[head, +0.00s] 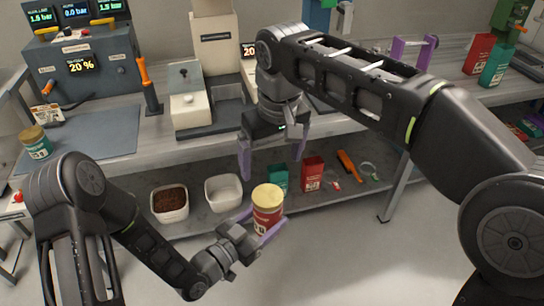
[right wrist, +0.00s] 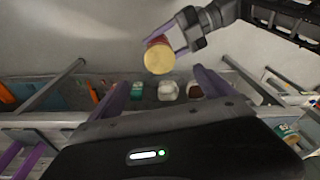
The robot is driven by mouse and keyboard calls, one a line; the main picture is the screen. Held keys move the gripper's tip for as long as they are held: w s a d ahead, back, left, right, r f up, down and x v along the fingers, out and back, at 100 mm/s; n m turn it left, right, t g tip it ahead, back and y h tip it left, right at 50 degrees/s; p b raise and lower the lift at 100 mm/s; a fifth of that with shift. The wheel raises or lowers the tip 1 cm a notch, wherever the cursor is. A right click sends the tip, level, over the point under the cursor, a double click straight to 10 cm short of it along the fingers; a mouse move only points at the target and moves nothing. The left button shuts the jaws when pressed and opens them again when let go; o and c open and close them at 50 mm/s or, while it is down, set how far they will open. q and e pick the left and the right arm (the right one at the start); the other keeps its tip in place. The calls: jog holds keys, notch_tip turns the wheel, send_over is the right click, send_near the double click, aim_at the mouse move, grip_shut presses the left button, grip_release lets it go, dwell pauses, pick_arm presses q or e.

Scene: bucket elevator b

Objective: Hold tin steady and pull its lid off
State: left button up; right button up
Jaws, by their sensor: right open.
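The tin (head: 267,210) is red with a pale label and a gold lid (head: 268,193) on top. My left gripper (head: 262,224) is shut on the tin's sides and holds it in the air in front of the bench. The right wrist view shows the tin (right wrist: 158,54) with the gold lid facing that camera. My right gripper (head: 272,163) is open and empty, above the tin and apart from it. Its two purple fingers also show in the right wrist view (right wrist: 157,88).
The bench top (head: 110,160) lies behind, with a control box (head: 80,65) and a beige machine (head: 208,75). On the lower shelf are a bowl of brown grains (head: 170,203), a white bowl (head: 223,193), and red (head: 312,174) and green boxes. A teal jar (head: 36,143) stands at left.

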aim_at(268, 195)
jog(key=f, duration=0.4)
jog(key=w+f, duration=0.1)
jog(key=f, duration=0.3)
jog(key=a+f, duration=0.1)
jog(key=f, duration=0.2)
jog(key=shift+w+f, duration=0.3)
jog(key=shift+f, duration=0.1)
jog(key=c, duration=1.6)
jog(key=shift+r, duration=0.1)
jog(key=shift+c, duration=0.2)
jog(key=shift+r, duration=0.25)
jog(key=shift+r, duration=0.85)
jog(key=shift+r, duration=0.1)
jog(key=shift+r, duration=1.9)
